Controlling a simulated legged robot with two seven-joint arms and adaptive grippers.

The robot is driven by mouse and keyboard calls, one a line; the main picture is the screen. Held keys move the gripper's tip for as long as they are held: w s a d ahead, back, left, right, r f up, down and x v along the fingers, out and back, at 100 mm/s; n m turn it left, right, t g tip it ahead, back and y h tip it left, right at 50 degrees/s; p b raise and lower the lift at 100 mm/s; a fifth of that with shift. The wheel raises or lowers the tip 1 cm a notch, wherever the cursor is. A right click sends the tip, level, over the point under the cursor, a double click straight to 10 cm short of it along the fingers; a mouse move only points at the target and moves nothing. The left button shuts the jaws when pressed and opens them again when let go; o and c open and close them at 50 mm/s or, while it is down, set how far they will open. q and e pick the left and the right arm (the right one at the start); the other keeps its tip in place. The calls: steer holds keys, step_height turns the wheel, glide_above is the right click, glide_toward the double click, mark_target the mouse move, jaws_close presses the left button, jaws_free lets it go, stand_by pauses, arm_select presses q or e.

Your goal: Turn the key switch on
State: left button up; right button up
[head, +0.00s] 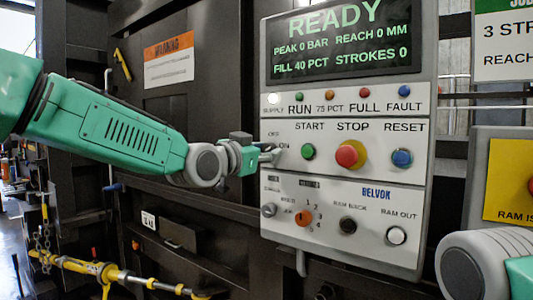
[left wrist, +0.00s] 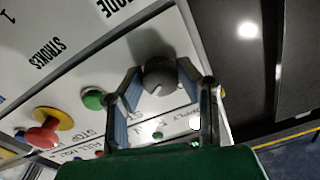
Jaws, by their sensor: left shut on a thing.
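The key switch (left wrist: 158,72) shows in the left wrist view as a dark round knob with a pale mark, on the pale control panel (head: 346,112). My left gripper (head: 268,154) reaches the panel's left edge in the head view, by the OFF and ON labels, and covers the switch there. In the left wrist view my left gripper (left wrist: 168,84) has one finger on each side of the knob and is shut on it. Which label the switch points to cannot be told. My right gripper is out of view; part of my right arm shows at lower right.
The green START button (head: 308,151) sits just right of my left gripper, then the red STOP button (head: 350,154) and blue RESET button (head: 402,158). The display (head: 345,38) reads READY. The SUPPLY lamp (head: 273,98) looks white. An orange selector (head: 303,218) sits below.

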arm_select(q)
steer(key=o, duration=1.1)
steer(key=shift+o, duration=0.2)
steer(key=shift+s+a, duration=0.2)
steer(key=v, duration=1.1)
steer(key=shift+s+a+f, duration=0.1)
steer(key=shift+a, duration=0.05)
